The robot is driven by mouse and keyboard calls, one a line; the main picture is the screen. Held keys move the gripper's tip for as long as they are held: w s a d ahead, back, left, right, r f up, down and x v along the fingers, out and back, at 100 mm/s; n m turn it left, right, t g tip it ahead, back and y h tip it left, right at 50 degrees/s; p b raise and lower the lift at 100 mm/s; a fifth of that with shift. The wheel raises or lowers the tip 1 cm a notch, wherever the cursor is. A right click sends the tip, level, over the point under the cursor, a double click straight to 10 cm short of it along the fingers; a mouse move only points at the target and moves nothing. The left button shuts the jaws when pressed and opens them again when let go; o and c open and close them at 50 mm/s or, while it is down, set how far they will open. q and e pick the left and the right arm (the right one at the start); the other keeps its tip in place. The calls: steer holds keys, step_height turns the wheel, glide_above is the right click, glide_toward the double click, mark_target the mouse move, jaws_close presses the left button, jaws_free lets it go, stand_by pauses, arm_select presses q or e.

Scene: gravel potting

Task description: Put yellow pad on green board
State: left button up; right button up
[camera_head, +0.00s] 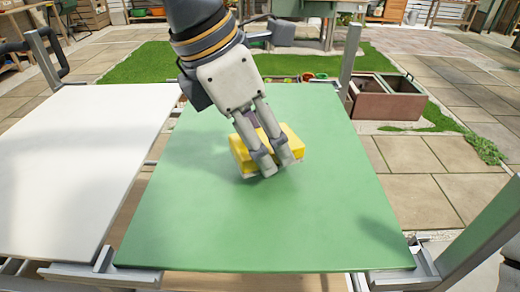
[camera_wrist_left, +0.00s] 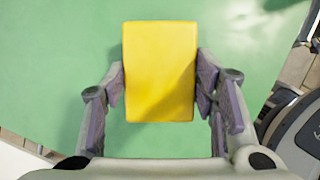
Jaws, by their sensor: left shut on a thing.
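The yellow pad (camera_head: 240,151) is a small thick block over the middle of the green board (camera_head: 250,225). My left gripper (camera_head: 268,160) comes down from above and is shut on the pad. In the left wrist view, the pad (camera_wrist_left: 160,75) sits between the two fingers of the left gripper (camera_wrist_left: 162,85), with a finger against each long side. The green board (camera_wrist_left: 60,60) fills the background there. The pad appears to be on or just above the board; I cannot tell if it rests fully. My right gripper is not in view.
A white board (camera_head: 75,165) lies to the left of the green board, with a gap between them. Grey metal frame posts (camera_head: 350,55) stand around the boards. A brown planter box (camera_head: 388,100) is on the paving behind right. The front of the green board is clear.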

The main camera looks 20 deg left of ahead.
arm_select(q)
steer(key=shift+f, duration=1.35)
steer(key=shift+f, duration=0.15)
steer(key=o, duration=1)
steer(key=v, duration=1.2)
steer(key=shift+r, duration=0.2)
